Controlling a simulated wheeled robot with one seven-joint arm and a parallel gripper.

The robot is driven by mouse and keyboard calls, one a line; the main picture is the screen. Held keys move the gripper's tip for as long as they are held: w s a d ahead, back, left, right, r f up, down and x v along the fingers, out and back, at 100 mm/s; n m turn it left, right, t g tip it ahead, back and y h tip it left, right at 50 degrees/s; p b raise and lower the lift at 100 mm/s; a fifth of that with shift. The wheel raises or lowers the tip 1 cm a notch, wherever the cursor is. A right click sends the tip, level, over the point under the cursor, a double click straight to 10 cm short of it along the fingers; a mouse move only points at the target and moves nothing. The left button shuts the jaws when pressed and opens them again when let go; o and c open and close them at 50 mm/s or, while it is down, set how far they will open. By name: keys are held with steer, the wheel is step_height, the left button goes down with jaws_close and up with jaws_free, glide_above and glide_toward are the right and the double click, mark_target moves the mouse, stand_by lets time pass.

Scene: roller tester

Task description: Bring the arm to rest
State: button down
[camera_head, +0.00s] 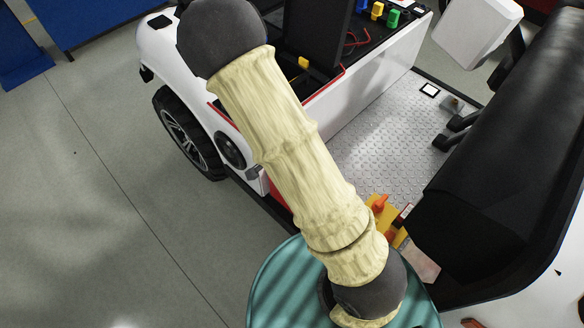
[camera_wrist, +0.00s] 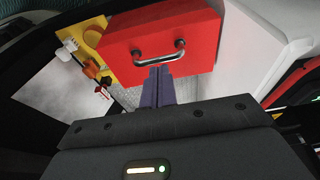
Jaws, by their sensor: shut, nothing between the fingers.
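My arm (camera_head: 300,172), in a cream ribbed sleeve with dark round joints, reaches up and left across the head view, over the side of a white vehicle. My gripper (camera_wrist: 160,72) shows only in the wrist view. Its two purple-grey fingers are together with nothing between them. The fingertips point at a red box (camera_wrist: 190,22) and appear just below its metal handle (camera_wrist: 158,57). I cannot tell whether they touch it. The gripper is out of sight in the head view.
The vehicle has a wheel (camera_head: 187,132), a diamond-plate floor (camera_head: 385,130) and a black seat (camera_head: 515,130). A teal round top (camera_head: 275,290) lies under the arm's lower end. Yellow pieces (camera_wrist: 95,38) sit beside the red box. Grey floor (camera_head: 80,200) is open at left.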

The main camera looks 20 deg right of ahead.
steer(key=shift+w, duration=0.1)
steer(key=s+d+r+n+p, duration=0.1)
steer(key=s+r+n+p, duration=0.1)
steer(key=r, duration=0.7)
steer(key=s+d+r+n+y+p, duration=0.1)
steer(key=r+n+p, duration=0.3)
steer(key=r, duration=0.5)
steer(key=s+d+r+n+t+y+p, duration=0.1)
steer(key=s+r+n+p, duration=0.2)
steer(key=r, duration=0.6)
steer(key=n, duration=0.2)
steer(key=shift+s+d+n, duration=0.3)
steer(key=shift+s+n, duration=0.1)
